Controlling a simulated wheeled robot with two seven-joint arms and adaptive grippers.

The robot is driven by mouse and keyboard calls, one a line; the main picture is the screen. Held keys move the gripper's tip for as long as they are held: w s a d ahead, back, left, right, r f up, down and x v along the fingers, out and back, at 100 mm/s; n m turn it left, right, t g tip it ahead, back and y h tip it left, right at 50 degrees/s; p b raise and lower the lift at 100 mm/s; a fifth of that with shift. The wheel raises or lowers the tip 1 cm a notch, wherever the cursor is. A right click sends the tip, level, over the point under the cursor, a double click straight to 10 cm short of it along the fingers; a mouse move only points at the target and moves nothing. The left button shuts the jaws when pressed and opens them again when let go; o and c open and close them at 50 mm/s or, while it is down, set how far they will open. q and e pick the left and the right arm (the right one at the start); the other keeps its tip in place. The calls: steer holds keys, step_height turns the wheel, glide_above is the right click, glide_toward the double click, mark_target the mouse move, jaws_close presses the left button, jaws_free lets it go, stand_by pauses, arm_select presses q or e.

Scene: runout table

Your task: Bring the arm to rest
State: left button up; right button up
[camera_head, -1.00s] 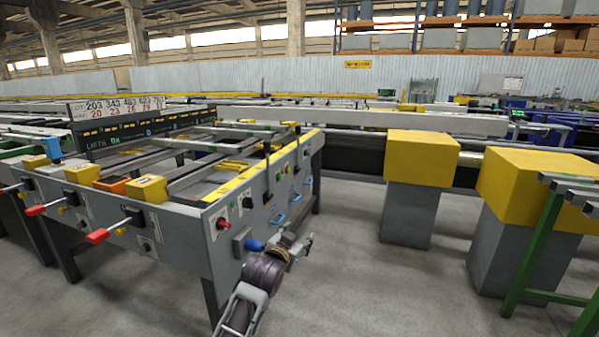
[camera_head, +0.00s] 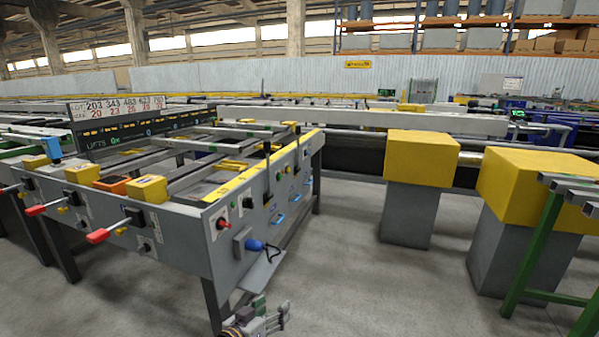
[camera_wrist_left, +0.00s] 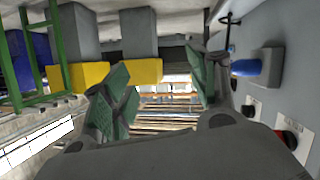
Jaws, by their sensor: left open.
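My left gripper (camera_head: 281,312) is low at the bottom edge of the head view, below and in front of the grey control panel's right end. In the left wrist view its two green-padded fingers (camera_wrist_left: 160,95) stand apart with nothing between them. That view is upside down, with the panel on its right side. The gripper is clear of the blue knob (camera_head: 254,245), which also shows in the left wrist view (camera_wrist_left: 245,67). Most of the left arm is below the head view. My right gripper is not in view.
The grey runout table (camera_head: 180,237) carries red-tipped levers (camera_head: 98,236), yellow boxes (camera_head: 146,188) and a red button (camera_head: 221,223). Yellow-topped pedestals (camera_head: 421,158) and a green rack (camera_head: 535,250) stand to the right. The floor between table and pedestals is clear.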

arm_select(q)
steer(key=s+a+f+g+y, duration=0.1)
steer(key=s+a+f+g, duration=0.1)
steer(key=s+f, duration=0.9)
steer(key=s+a+f+n+g, duration=0.1)
steer(key=s+a+f+g, duration=0.1)
steer(key=s+f, duration=0.9)
steer(key=shift+s+a+g+y+p, duration=0.2)
steer(key=shift+g+y+p, duration=0.25)
steer(key=shift+g, duration=0.25)
steer(key=p, duration=0.3)
steer(key=shift+s+a+f+n, duration=0.1)
steer(key=shift+a+f+n, duration=0.15)
steer(key=shift+a+n, duration=0.1)
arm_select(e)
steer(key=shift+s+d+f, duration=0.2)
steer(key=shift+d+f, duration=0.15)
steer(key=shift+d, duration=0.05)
